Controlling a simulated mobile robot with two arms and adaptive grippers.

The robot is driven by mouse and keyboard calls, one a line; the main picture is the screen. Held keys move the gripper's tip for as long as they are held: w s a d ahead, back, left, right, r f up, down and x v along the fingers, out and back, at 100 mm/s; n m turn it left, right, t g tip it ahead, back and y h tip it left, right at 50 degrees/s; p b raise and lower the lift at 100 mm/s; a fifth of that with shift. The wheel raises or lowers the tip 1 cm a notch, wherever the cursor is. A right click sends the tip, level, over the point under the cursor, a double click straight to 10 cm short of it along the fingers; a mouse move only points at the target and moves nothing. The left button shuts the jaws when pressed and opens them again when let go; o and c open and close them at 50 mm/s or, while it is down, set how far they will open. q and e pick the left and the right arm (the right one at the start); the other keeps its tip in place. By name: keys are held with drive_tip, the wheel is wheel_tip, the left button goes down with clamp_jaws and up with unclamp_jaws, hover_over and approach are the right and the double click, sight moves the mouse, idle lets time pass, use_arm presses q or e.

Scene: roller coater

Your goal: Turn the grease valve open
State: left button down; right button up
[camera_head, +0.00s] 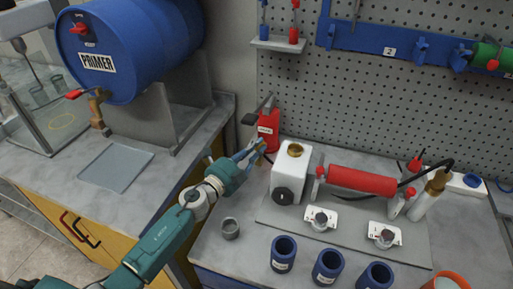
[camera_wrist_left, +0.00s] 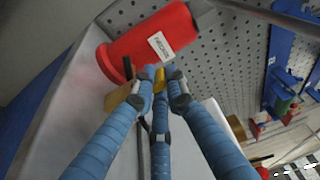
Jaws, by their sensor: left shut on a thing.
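A red labelled canister (camera_head: 268,130), seemingly the grease container, stands by the pegboard at the back of the right bench. A dark lever sticks up at its top. My left gripper (camera_head: 258,152) reaches its lower front. The left wrist view shows the red canister (camera_wrist_left: 152,42) with a small yellow part (camera_wrist_left: 160,78), seemingly the valve handle, at its lower end. My left gripper's blue fingers (camera_wrist_left: 162,88) are shut on this yellow part. The fingers hide much of it, so its turn angle cannot be told. My right gripper is not in view.
A white box machine (camera_head: 291,172) with a red roller (camera_head: 362,180) stands just right of my left gripper. A small metal cup (camera_head: 230,229) and several blue cups (camera_head: 284,254) are in front. A blue primer drum (camera_head: 130,45) lies on a stand at left.

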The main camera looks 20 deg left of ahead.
use_arm(q)
drive_tip(key=shift+s+d+f+n+t+y+p, duration=0.15)
drive_tip(key=shift+n+y+p, duration=0.1)
drive_tip(key=shift+n+y, duration=0.25)
drive_tip(key=shift+d+r+n+t+y+p, duration=0.1)
drive_tip(key=shift+n+t+y+p, duration=0.15)
drive_tip(key=shift+y, duration=0.35)
drive_tip(key=shift+d+f+n+y+b, duration=0.1)
drive_tip(key=shift+f+n+y+b, duration=0.1)
drive_tip(key=shift+n+y, duration=0.3)
drive_tip(key=shift+f+n+y+b, duration=0.1)
drive_tip(key=shift+n+y+b, duration=0.15)
drive_tip(key=shift+y, duration=0.45)
drive_tip(key=shift+n+y, duration=0.4)
drive_tip(key=shift+y, duration=0.2)
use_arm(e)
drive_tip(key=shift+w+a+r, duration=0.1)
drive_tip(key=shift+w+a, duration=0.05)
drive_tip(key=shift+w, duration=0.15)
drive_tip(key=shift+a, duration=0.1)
use_arm(q)
drive_tip(key=c, duration=1.7)
unclamp_jaws()
drive_tip(key=shift+r, duration=0.1)
